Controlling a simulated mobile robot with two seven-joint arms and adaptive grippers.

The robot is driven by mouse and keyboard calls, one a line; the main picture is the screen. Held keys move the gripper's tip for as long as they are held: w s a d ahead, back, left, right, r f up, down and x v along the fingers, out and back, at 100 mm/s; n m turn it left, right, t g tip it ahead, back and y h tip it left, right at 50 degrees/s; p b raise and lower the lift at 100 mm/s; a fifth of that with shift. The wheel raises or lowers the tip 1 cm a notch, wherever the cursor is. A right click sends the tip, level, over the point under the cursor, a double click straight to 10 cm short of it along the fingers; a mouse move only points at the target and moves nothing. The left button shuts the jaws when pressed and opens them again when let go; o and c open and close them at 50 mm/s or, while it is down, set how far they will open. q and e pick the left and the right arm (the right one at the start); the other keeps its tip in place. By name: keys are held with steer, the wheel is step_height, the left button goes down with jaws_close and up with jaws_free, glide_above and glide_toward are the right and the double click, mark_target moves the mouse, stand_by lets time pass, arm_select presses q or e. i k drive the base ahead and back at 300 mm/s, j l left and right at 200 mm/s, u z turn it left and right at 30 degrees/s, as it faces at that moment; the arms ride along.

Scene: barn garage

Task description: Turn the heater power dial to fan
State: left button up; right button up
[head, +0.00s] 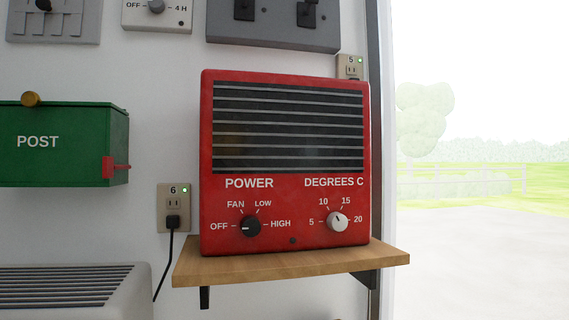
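The red heater (285,125) stands on a wooden shelf against the white wall, with a dark slatted grille above its controls. Its black power dial (250,226) is at the lower left of the front, under the word POWER. OFF is printed left of the dial, FAN at upper left, LOW at upper right and HIGH at right. The white mark on the dial points left, toward OFF. A white DEGREES C dial (337,221) is at the lower right, its mark pointing up and slightly left. Neither of my grippers is in view.
The shelf (290,264) juts out under the heater. Left are a socket marked 6 with a plug (173,221) and cord, a green POST box (60,145) and a grey slatted unit (75,285). Switch panels (275,32) hang above. An opening to outdoors is at right.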

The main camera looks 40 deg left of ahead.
mark_target(250, 226)
steer(key=j+u, duration=0.1)
steer(key=u, duration=0.65)
steer(key=j+u, duration=0.1)
steer(key=u, duration=0.3)
steer(key=i, duration=0.05)
